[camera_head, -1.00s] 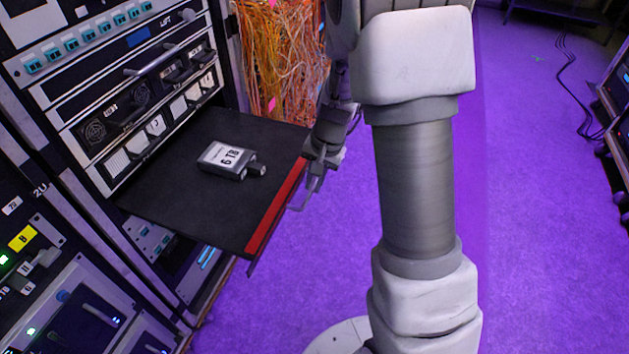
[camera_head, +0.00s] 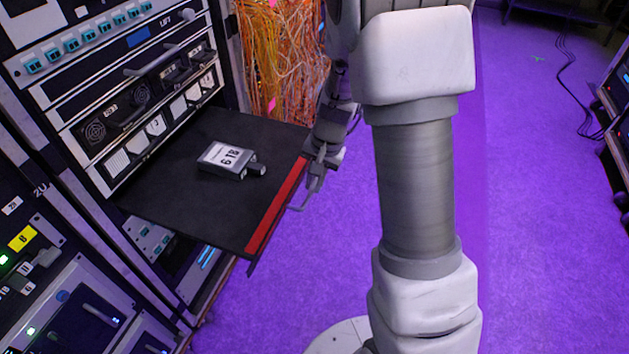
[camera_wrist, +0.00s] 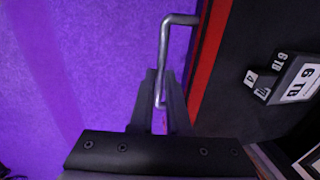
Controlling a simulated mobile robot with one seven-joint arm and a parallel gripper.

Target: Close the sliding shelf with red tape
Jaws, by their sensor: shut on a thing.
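The sliding shelf (camera_head: 190,205) is a black tray pulled out of the rack, with red tape (camera_head: 275,205) along its front edge. The red tape also shows in the wrist view (camera_wrist: 208,55). A grey metal handle (camera_head: 308,192) stands out from the shelf's front; in the wrist view the handle (camera_wrist: 165,50) runs down between my fingers. My gripper (camera_wrist: 162,90) is shut on this handle near its far end. In the head view my gripper (camera_head: 322,155) is at the far corner of the shelf front, partly hidden by its own wrist.
A grey box labelled 6 TB (camera_head: 226,160) lies on the shelf. Orange cables (camera_head: 285,60) hang behind the shelf. Rack units (camera_head: 140,95) stand above and below it. The purple floor (camera_head: 540,200) to the right is mostly clear.

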